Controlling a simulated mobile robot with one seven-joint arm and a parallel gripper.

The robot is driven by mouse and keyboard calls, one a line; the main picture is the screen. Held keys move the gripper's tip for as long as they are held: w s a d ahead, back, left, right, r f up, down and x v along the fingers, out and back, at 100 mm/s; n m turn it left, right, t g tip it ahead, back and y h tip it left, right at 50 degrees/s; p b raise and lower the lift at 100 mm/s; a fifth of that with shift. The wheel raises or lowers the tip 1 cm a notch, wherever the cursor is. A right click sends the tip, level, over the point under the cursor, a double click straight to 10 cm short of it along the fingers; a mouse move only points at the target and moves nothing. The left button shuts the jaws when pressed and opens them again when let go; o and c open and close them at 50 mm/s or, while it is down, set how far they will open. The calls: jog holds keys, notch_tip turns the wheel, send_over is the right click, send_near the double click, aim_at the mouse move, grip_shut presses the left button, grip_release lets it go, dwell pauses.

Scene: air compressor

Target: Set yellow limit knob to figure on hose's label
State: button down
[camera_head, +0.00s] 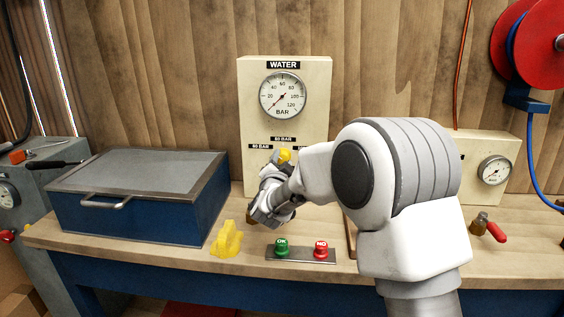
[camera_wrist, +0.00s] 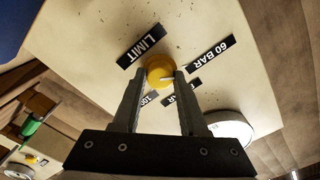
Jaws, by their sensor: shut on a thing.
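The yellow limit knob (camera_wrist: 160,69) sits on the cream WATER panel (camera_head: 251,85). It also shows in the head view (camera_head: 284,155), partly covered by my wrist. My gripper (camera_wrist: 160,74) is shut on the knob, one finger on each side. A pale pointer line on the knob runs toward the right finger in the wrist view. Around the knob are a LIMIT label (camera_wrist: 141,47), a 60 BAR label (camera_wrist: 212,54) and two labels partly hidden by the fingers. In the head view an 80 BAR label (camera_head: 283,139) is above the knob. No hose label is readable.
A pressure gauge (camera_head: 282,96) is above the knob, its needle low at the left. A blue hose (camera_head: 535,165) hangs from a red reel (camera_head: 533,45). Green OK (camera_head: 282,247) and red NO (camera_head: 321,249) buttons and a yellow object (camera_head: 227,240) stand on the bench.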

jog(key=shift+n, duration=0.5)
jog(key=shift+c, duration=2.2)
grip_release()
jog(key=shift+s, duration=0.1)
jog(key=s+p, duration=0.1)
jog(key=s, duration=1.6)
jog(key=shift+a, duration=0.3)
jog(key=shift+s, duration=0.1)
